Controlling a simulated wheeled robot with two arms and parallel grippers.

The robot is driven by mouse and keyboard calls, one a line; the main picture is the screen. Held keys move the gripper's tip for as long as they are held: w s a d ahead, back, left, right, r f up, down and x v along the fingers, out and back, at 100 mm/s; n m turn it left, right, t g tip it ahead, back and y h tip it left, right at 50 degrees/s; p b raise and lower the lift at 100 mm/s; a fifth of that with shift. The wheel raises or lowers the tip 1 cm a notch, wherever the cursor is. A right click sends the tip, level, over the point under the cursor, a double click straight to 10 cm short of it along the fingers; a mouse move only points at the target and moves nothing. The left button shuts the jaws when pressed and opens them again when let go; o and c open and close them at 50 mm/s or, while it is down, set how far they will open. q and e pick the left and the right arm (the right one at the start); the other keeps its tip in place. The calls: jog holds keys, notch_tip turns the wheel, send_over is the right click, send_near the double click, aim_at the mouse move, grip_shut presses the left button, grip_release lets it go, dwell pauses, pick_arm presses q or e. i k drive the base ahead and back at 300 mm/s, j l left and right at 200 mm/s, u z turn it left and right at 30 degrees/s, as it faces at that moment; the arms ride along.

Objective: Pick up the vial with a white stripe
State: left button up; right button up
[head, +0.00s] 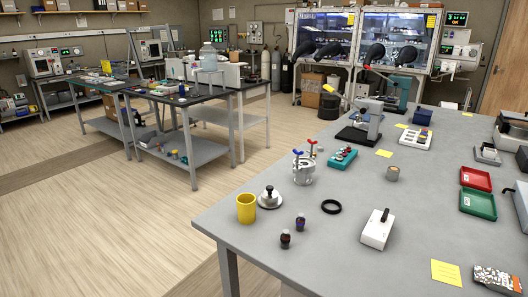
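Two small dark vial-like items stand near the front left edge of the grey table (335,255). One (285,240) is nearer the edge, and the other (300,223) stands just behind it to the right. Both show dark bodies with small reddish and bluish patches. They are too small for me to tell whether either has a white stripe. Neither of my grippers is in view.
A yellow cup (246,208), a silver knobbed disc (270,198) and a black ring (331,206) stand close to the small items. A white box with a black handle (377,229) is to their right. The table's front middle is clear.

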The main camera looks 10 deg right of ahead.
aim_at(339, 157)
jog(key=i+j+u, duration=0.65)
jog(key=i+u, duration=0.2)
jog(key=i+j+u, duration=0.1)
jog(key=i+u, duration=0.3)
jog(key=i+z, duration=0.3)
jog(key=i, duration=0.3)
jog(key=i+j+z, duration=0.1)
jog(key=i+z, duration=0.25)
jog(key=i, duration=0.2)
jog(key=i+j+z, duration=0.3)
jog(key=i, duration=0.3)
jog(key=i+z, duration=0.25)
jog(key=z, duration=0.15)
jog(key=i+z, duration=0.3)
jog(key=z, duration=0.15)
jog(key=i+z, duration=0.25)
jog(key=z, duration=0.15)
jog(key=i+j+z, duration=0.25)
jog(key=z, duration=0.2)
jog(key=i+j+z, duration=0.2)
jog(key=z, duration=0.2)
jog(key=i+j+z, duration=0.15)
jog(key=j+z, duration=0.25)
